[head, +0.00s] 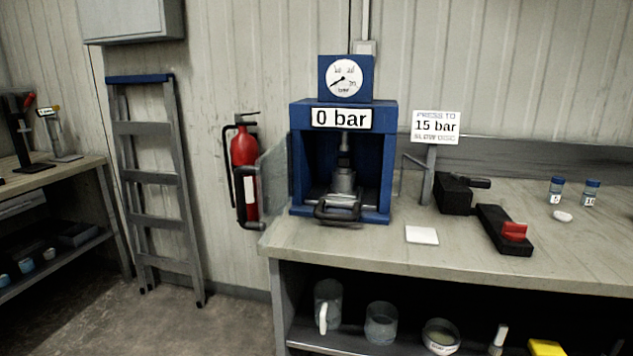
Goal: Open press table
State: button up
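A blue press (388,165) stands on the workbench (360,245) near its left end. Its label reads 0 bar, and a round dial gauge (345,78) sits on top. Inside the frame a grey ram and cylinder (343,182) stand over a metal base. A dark handle (338,213) sticks out at the front of the base. My gripper is not in view.
A sign (436,126) reading 15 bar stands right of the press. A white square (422,235), a black block (454,194) and a black tool with a red part (505,231) lie on the bench. A fire extinguisher (244,160) and stepladder (148,185) are left. Floor in front of the ladder is clear.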

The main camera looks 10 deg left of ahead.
aim_at(367, 196)
jog(key=i+j+u, duration=0.15)
jog(key=j, duration=0.2)
jog(key=i+j+u, duration=0.1)
jog(key=j, duration=0.25)
jog(key=i+j+u, duration=0.15)
jog(key=i+j, duration=0.1)
jog(key=j, duration=0.1)
